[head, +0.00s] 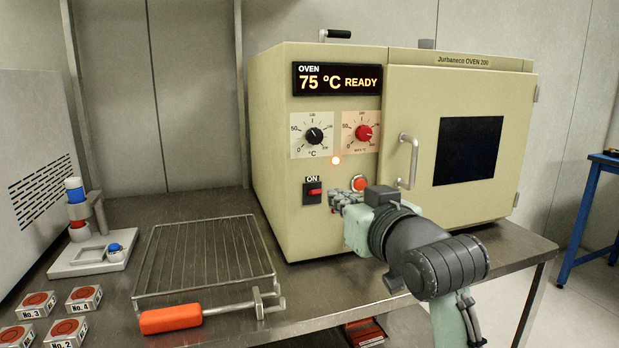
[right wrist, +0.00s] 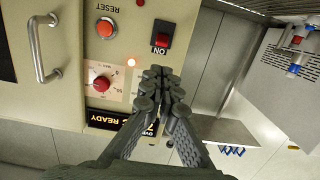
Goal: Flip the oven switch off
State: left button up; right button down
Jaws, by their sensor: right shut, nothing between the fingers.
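The oven (head: 320,225) is a beige box with a display reading 75 °C READY. Its switch (head: 314,192) is a red rocker in a black frame, under an ON label, low on the front panel. It also shows in the right wrist view (right wrist: 162,38), where the picture is upside down. My right gripper (head: 336,200) is shut and empty in front of the panel, just right of the switch in the head view. In the right wrist view its closed fingertips (right wrist: 157,72) appear close to the switch; I cannot tell whether they touch. My left gripper is out of view.
A red reset button (head: 358,184) is just above my right gripper, with a lit orange lamp (head: 336,160) and two dials higher up. The door handle (head: 407,160) sticks out to the right.

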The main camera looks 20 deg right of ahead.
aim_at(315, 193)
jog(key=w, duration=0.8)
jog(key=shift+w+a+f, duration=0.15)
jog(key=shift+w+f, duration=0.1)
jog(key=shift+f, duration=0.1)
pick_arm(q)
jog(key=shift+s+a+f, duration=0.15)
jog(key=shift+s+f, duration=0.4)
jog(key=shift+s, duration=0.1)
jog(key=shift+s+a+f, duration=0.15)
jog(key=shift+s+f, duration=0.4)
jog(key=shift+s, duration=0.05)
pick_arm(e)
jog(key=shift+w+f, duration=0.1)
jog(key=shift+w, duration=0.6)
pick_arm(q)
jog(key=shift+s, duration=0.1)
